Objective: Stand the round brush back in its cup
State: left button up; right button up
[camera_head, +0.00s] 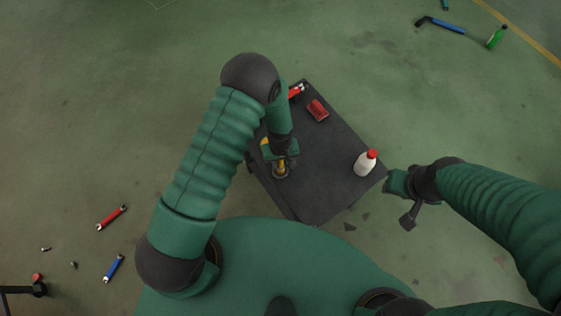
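My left gripper (284,160) points down over the left part of a dark cart top (325,160). A small round brownish thing with a yellow upright part (280,168), possibly the cup with the round brush, stands right below and beside its fingers. A yellow-orange bit (265,146) also shows at the gripper's left side. The forearm and fingers hide much there, so I cannot tell whether the gripper is shut on anything. My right gripper (402,200) hangs off the cart's right corner, apart from everything; its fingers are unclear.
A white bottle with a red cap (366,163) stands near the cart's right corner. A red block (317,110) and a red tool (296,91) lie toward its far end. Wrenches (111,217) lie on the floor at left; a blue-handled hammer (440,25) lies at upper right.

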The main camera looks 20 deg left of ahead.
pick_arm(q)
jog(key=o, duration=0.4)
jog(key=shift+f, duration=0.1)
notch_tip(320, 180, up, 11)
jog(key=shift+r+p, duration=0.2)
jog(key=shift+p, duration=0.3)
jog(key=s+a+r+m+t, duration=0.1)
jog(key=s+a+r+m, duration=0.2)
jog(key=s+r, duration=0.2)
jog(key=s+a+r+m+t, duration=0.1)
jog(key=s+a+r+m, duration=0.2)
jog(key=r, duration=0.8)
jog(key=shift+s+a+r+t, duration=0.2)
jog(key=shift+s+a+t, duration=0.3)
jog(key=shift+s, duration=0.45)
jog(key=shift+w+f, duration=0.15)
jog(key=shift+w, duration=0.2)
jog(key=shift+c, duration=0.4)
